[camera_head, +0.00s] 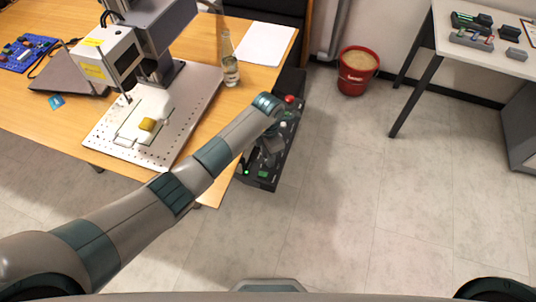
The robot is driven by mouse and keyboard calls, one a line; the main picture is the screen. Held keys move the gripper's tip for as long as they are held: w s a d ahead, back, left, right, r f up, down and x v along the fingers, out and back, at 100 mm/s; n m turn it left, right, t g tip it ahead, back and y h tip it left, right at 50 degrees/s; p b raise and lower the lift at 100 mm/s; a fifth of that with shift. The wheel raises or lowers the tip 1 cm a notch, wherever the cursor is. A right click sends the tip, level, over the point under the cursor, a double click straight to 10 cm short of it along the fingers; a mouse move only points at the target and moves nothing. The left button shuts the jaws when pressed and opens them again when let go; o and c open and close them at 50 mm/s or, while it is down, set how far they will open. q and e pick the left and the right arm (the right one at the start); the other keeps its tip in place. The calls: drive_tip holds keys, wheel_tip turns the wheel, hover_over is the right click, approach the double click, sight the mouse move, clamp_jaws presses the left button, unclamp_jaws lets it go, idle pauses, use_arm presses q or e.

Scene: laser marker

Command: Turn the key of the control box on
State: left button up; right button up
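The control box (263,183) is a long dark box beside the right edge of the wooden table. A red button (290,99) is at its far end, with pale knobs near it. A green light (247,172) glows at its near end. My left arm reaches across the table corner, and its wrist hangs over the middle of the box. My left gripper (267,158) points down at the box top, largely hidden by my own wrist. I cannot make out the key or whether the fingers touch it. My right gripper is out of view.
The wooden table (207,127) carries the laser marker (113,55), its perforated plate (187,109), a glass bottle (230,68) and white paper (264,44). A red bucket (353,83) stands by the wall. A white table (459,50) is at the right. The middle floor is clear.

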use_arm(q)
drive_tip(key=shift+f, duration=0.1)
clamp_jaws()
